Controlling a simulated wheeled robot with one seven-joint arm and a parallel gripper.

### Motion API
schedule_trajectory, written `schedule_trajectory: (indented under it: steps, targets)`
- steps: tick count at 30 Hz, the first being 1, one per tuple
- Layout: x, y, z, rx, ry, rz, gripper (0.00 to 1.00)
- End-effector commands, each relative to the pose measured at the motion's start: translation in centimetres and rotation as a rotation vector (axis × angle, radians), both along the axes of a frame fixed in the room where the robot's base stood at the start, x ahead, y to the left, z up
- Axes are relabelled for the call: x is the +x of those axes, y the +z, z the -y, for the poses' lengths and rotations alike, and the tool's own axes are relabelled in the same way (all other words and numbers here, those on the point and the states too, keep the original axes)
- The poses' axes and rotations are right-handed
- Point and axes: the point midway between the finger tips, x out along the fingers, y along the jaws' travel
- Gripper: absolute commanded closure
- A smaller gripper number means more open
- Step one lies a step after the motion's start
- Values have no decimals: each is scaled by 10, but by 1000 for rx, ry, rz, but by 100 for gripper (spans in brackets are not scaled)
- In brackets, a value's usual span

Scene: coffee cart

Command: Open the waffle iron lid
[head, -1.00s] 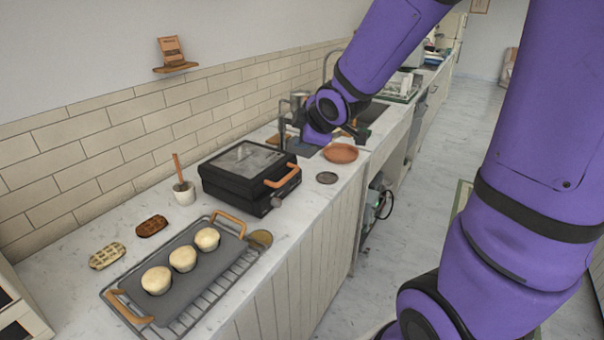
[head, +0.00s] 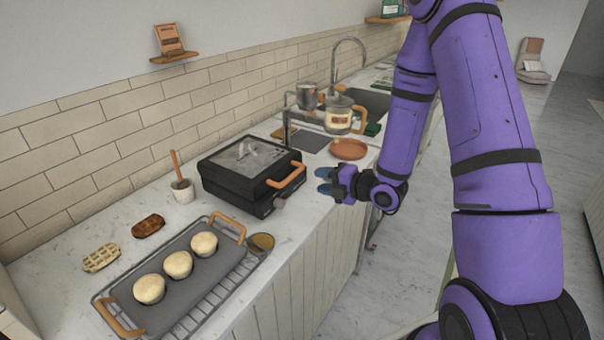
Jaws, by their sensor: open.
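The waffle iron (head: 237,186) is a black box on the counter, with its lid (head: 247,158) down. The lid has a glossy top panel and an orange-brown handle (head: 287,176) on its right front side. A round knob shows on the front below the handle. My gripper (head: 322,181) is open and empty, just right of the handle and apart from it. Its fingers point left toward the waffle iron.
A tray (head: 196,290) with several pale round buns on a rack lies in front. A terracotta plate (head: 348,149) and a glass jug (head: 339,118) stand behind the gripper.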

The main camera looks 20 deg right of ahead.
Motion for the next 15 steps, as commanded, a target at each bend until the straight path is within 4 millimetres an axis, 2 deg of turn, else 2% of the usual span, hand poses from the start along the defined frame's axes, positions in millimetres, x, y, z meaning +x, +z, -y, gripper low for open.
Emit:
schedule_trajectory:
  steps: [7, 15]
  targets:
    - [8, -5, -9, 5, 14, 20, 59]
    - [45, -14, -35, 7, 11, 19, 59]
